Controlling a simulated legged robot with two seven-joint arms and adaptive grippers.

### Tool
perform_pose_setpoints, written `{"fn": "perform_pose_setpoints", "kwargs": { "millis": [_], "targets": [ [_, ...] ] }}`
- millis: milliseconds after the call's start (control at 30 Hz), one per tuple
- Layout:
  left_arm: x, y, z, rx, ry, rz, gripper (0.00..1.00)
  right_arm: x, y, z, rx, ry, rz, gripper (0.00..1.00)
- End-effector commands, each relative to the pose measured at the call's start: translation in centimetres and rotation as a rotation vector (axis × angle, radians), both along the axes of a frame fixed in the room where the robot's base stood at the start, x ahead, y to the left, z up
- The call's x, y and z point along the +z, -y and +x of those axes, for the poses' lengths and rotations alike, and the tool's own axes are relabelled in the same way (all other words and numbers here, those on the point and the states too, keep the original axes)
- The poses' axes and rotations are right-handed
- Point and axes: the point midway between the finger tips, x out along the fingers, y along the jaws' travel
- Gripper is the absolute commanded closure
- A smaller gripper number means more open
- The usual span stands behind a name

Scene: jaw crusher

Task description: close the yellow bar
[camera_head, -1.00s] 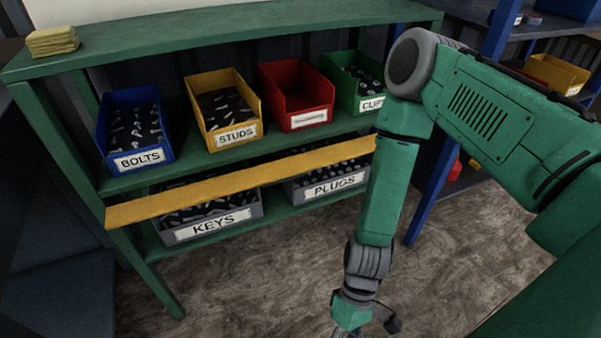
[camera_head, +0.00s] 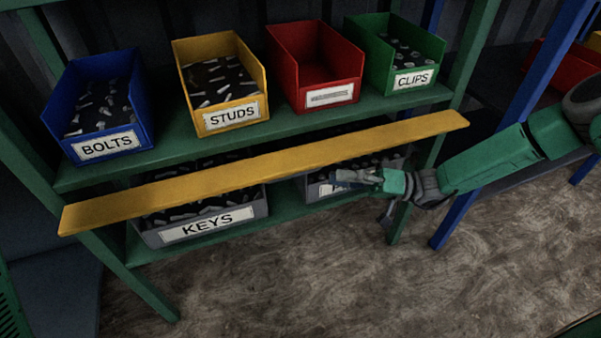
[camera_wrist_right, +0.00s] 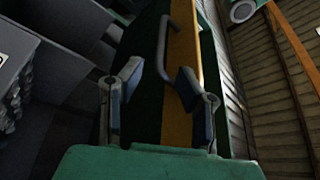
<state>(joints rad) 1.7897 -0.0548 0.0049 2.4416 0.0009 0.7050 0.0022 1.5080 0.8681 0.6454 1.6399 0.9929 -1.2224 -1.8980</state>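The yellow bar (camera_head: 270,170) lies across the front of the green shelf rack, sloping up to the right, in front of the lower bins. In the head view my right gripper (camera_head: 340,179) is below the bar's right half, in front of the PLUGS bin, pointing left. In the wrist view the right gripper (camera_wrist_right: 158,82) has its fingers apart, with nothing clearly held between them. The yellow bar (camera_wrist_right: 178,122) runs lengthwise behind the right finger there. I cannot tell whether the gripper touches the bar. My left gripper is not in view.
The blue BOLTS (camera_head: 106,105), yellow STUDS (camera_head: 220,85), red (camera_head: 316,62) and green CLIPS (camera_head: 398,52) bins stand on the upper shelf. The grey KEYS bin (camera_head: 205,222) sits behind and below the bar. A blue post (camera_head: 500,150) stands right. The floor (camera_head: 330,280) in front is clear.

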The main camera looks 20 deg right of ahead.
Motion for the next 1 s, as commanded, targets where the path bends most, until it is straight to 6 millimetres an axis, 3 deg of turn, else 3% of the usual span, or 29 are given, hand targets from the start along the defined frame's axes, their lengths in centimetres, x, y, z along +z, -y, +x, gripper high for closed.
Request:
{"fn": "perform_pose_setpoints", "kwargs": {
  "millis": [200,400,600,867,967,1000],
  "targets": [
    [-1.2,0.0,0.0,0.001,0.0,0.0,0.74,0.8,-4.5,1.3,0.006,0.0,0.004,0.69],
    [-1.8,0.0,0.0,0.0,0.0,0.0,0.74,1.4,-7.1,2.2,0.003,-0.002,0.003,0.69],
    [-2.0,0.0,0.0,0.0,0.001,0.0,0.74,1.8,-8.3,2.5,0.002,-0.003,0.003,0.69],
    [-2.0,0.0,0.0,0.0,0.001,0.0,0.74,1.9,-8.5,2.6,0.003,-0.003,0.002,0.69],
    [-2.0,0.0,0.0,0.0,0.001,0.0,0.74,1.8,-8.4,2.6,0.003,-0.003,0.002,1.0],
    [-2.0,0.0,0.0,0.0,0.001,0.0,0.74,1.8,-8.4,2.6,0.002,-0.003,0.003,1.0]
  ]
}}
